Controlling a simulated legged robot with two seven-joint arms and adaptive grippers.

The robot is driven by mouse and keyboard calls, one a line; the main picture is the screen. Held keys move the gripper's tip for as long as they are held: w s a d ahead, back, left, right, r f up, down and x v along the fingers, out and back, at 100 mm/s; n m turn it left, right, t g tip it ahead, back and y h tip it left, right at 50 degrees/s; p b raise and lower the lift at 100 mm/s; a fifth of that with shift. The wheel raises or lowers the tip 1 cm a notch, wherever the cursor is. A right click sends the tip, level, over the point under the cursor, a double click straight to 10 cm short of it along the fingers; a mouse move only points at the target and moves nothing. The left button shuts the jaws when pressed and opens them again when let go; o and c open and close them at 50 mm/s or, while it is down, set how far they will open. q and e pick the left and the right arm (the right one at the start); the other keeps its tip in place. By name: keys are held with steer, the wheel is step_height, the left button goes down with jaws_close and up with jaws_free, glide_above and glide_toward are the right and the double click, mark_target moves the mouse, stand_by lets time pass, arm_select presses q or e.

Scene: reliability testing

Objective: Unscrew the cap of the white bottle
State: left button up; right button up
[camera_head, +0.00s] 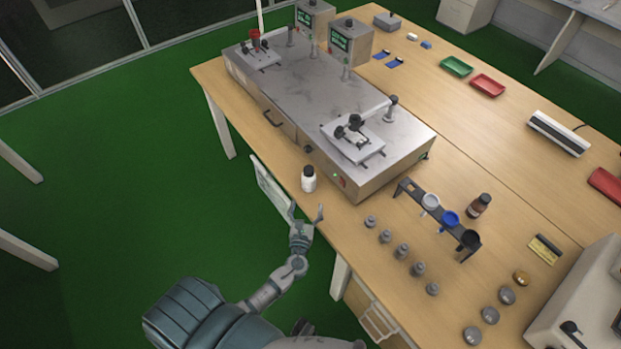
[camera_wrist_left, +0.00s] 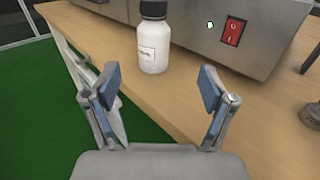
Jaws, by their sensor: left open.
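The white bottle (camera_head: 308,182) stands upright on the wooden table (camera_head: 345,222), near its left edge and beside the grey metal machine. Its black cap (camera_head: 308,170) is on top. In the left wrist view the white bottle (camera_wrist_left: 153,48) stands ahead of the fingers, with a label on its front and the black cap (camera_wrist_left: 153,9) cut by the top edge. My left gripper (camera_head: 306,214) is open and empty at the table edge, short of the bottle. Its spread fingers (camera_wrist_left: 160,88) show in the left wrist view with the bottle beyond the gap. My right gripper is not visible.
The grey metal machine (camera_head: 320,88) stands close behind the bottle; its red switch (camera_wrist_left: 234,32) shows in the wrist view. Several grey weights (camera_head: 402,251) and a dark rack (camera_head: 408,188) with coloured funnels are to the right. A brown bottle (camera_head: 479,205) stands beside the rack.

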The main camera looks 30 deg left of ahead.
mark_target(308, 185)
arm_select(q)
steer(key=x, duration=0.7)
steer(key=shift+a+f, duration=0.25)
steer(key=shift+a, duration=0.2)
steer(key=shift+w+a, duration=0.1)
steer(key=shift+w, duration=0.35)
steer(key=x, duration=0.4)
steer(key=shift+w+f+b, duration=0.1)
steer(key=shift+f+b, duration=0.1)
steer(key=shift+b, duration=0.2)
steer(key=shift+a, duration=0.35)
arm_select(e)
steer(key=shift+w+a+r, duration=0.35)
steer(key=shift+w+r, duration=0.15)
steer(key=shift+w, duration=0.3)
arm_select(q)
steer(key=shift+f, duration=0.1)
steer(key=c, duration=0.8)
steer(key=shift+d, duration=0.1)
steer(key=c, duration=0.6)
steer(key=shift+d, duration=0.1)
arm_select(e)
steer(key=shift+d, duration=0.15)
